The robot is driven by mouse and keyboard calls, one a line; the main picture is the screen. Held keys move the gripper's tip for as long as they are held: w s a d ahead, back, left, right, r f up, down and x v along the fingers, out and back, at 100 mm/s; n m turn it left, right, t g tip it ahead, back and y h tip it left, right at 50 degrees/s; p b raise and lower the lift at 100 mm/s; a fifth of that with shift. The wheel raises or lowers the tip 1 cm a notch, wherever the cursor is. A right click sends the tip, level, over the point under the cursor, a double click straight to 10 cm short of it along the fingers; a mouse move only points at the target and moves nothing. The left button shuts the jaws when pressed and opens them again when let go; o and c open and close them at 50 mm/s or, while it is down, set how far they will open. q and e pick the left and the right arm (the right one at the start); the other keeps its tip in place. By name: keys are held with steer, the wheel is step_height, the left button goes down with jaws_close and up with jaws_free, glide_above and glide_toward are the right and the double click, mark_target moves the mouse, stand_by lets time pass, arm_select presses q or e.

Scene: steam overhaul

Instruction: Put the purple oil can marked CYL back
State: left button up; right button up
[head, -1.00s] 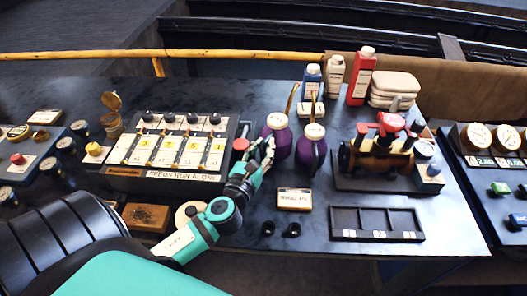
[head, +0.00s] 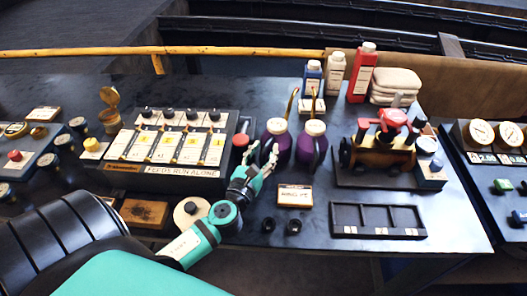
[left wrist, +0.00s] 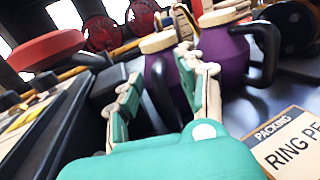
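Two purple oil cans with cream tops stand upright side by side on the dark bench: a left one (head: 280,148) and a right one (head: 314,150). Their markings cannot be read, so I cannot tell which is CYL. My left gripper (head: 262,158) is just in front of the left can, fingers apart. In the left wrist view the left can (left wrist: 153,73) is straight ahead, with its black handle (left wrist: 160,98) showing between the spread fingers. The right can (left wrist: 222,55) stands beyond to the right. Contact with the handle cannot be told. My right gripper is out of view.
A feed panel with a red knob (head: 241,140) is close left of the gripper. A packing box (head: 295,196), two small black cups and a divided tray (head: 378,234) lie in front. A model engine (head: 380,155) stands right; bottles (head: 361,72) stand behind.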

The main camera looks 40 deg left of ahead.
arm_select(q)
steer(key=b+v, duration=0.3)
steer(key=v, duration=0.7)
steer(key=shift+s+f+b, duration=0.1)
steer(key=shift+s+b, duration=0.2)
steer(key=shift+s+d, duration=0.15)
steer(key=shift+s, duration=0.4)
steer(key=shift+s+r, duration=0.1)
steer(key=shift+r, duration=0.1)
